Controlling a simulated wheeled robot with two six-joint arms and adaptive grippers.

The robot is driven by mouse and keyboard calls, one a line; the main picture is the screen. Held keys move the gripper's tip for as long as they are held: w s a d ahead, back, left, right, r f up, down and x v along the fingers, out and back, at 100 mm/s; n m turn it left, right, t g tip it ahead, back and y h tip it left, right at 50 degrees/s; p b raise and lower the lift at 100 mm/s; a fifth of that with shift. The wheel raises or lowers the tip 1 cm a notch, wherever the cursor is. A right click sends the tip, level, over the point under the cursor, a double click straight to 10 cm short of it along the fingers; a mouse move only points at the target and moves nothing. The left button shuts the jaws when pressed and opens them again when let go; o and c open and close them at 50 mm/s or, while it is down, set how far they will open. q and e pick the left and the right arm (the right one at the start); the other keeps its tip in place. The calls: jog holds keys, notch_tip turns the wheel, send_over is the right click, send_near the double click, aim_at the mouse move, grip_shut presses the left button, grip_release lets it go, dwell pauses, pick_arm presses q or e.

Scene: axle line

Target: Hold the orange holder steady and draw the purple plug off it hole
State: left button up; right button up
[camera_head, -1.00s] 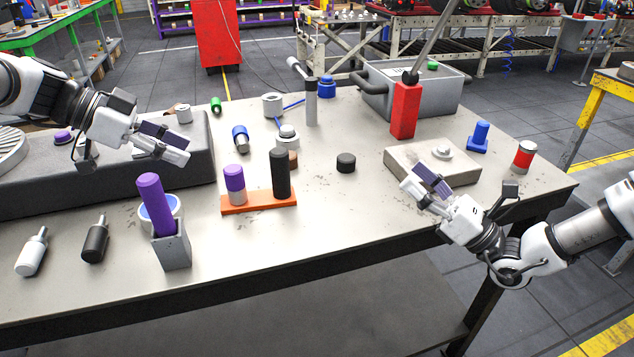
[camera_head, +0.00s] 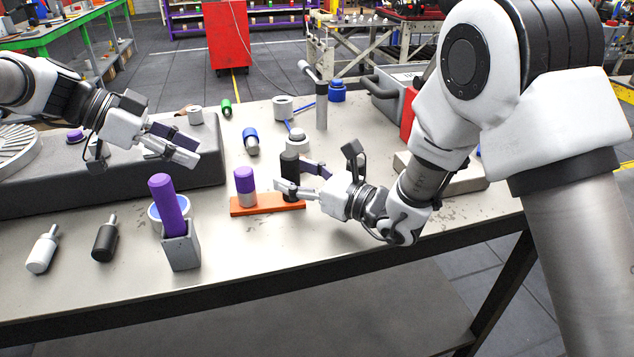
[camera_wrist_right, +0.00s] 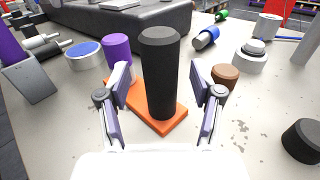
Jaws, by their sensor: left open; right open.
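The orange holder (camera_head: 267,204) is a flat base on the table. The purple plug (camera_head: 245,179) stands upright at its left end, over a grey lower part. A black cylinder (camera_head: 290,168) stands upright at its right end. In the right wrist view the holder (camera_wrist_right: 173,123) and purple plug (camera_wrist_right: 117,52) show behind the black cylinder (camera_wrist_right: 160,75). My right gripper (camera_head: 303,178) is open, its fingers either side of the black cylinder, with gaps visible in the wrist view (camera_wrist_right: 162,92). My left gripper (camera_head: 180,148) is open and empty, up and left of the holder.
A grey box holding a tall purple rod (camera_head: 168,203) stands left of the holder. A blue-capped cylinder (camera_head: 251,142) lies behind. A black disc (camera_wrist_right: 303,140) sits to the right.

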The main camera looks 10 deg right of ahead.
jog(key=shift+w+a, duration=0.5)
jog(key=shift+w, duration=0.05)
grip_shut()
grip_release()
jog(key=shift+s+d, duration=0.1)
jog(key=shift+d, duration=0.05)
